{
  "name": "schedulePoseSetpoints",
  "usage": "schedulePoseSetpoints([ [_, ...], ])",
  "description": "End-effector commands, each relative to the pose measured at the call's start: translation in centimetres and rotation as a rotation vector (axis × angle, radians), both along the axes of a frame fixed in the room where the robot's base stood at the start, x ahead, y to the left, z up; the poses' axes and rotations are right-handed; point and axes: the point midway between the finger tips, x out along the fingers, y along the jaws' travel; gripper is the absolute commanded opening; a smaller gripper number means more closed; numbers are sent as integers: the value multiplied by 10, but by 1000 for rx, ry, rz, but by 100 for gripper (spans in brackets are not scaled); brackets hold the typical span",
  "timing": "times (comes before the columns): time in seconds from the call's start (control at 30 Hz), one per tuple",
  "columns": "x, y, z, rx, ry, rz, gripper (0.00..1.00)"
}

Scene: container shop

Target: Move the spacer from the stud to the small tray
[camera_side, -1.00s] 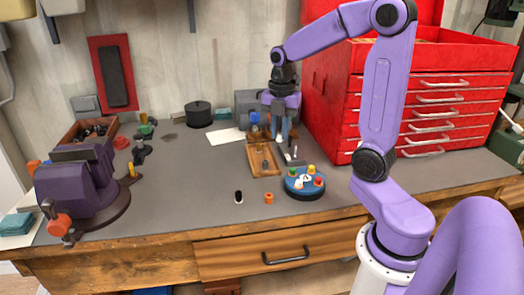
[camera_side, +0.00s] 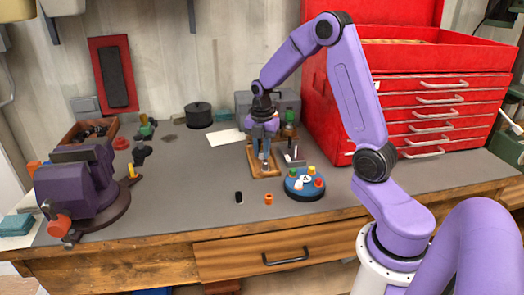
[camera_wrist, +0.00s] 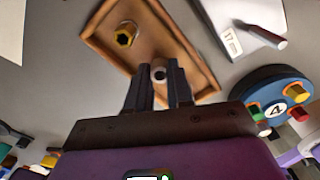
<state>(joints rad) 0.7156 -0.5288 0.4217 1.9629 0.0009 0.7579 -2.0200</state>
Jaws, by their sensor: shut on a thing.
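The small tray is a shallow wooden tray (camera_side: 277,170) near the middle of the bench, and it shows in the wrist view (camera_wrist: 92,41). My gripper (camera_side: 263,157) is over this tray, pointing down. In the wrist view, my gripper (camera_wrist: 159,88) is shut on a small grey ring-shaped piece with a dark hole, which looks like the spacer (camera_wrist: 159,72). I cannot tell whether the spacer touches the tray floor. A brass-coloured hexagonal piece (camera_wrist: 127,35) lies in the tray, apart from the fingers. I cannot make out which thing is the stud.
A blue round stand (camera_side: 304,187) with coloured pegs and a number 4 is close right of the tray. A grey holder (camera_side: 294,159) is between tray and toolbox. An orange nut (camera_side: 269,199) and a black piece (camera_side: 239,197) lie in front. A purple vise (camera_side: 80,190) stands left.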

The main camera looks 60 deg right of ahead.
Motion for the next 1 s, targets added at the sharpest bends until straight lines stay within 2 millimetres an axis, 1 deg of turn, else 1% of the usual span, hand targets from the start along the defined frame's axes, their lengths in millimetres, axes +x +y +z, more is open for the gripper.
schedulePoseSetpoints([
  [0.07, -1, 0, -5, 0, 1, 0, 0],
  [0.33, 0, 0, -5, 0, 0, 0, 0],
  [0.47, 0, 0, -9, 0, 0, 0, 0],
  [0.5, 0, 0, -8, 0, 0, 0, 31],
  [0.83, 0, 0, -6, -1, -1, 0, 31],
  [0.93, 1, 0, 1, -1, -4, 0, 31],
  [1.0, 1, 0, 10, -1, -7, 0, 31],
])
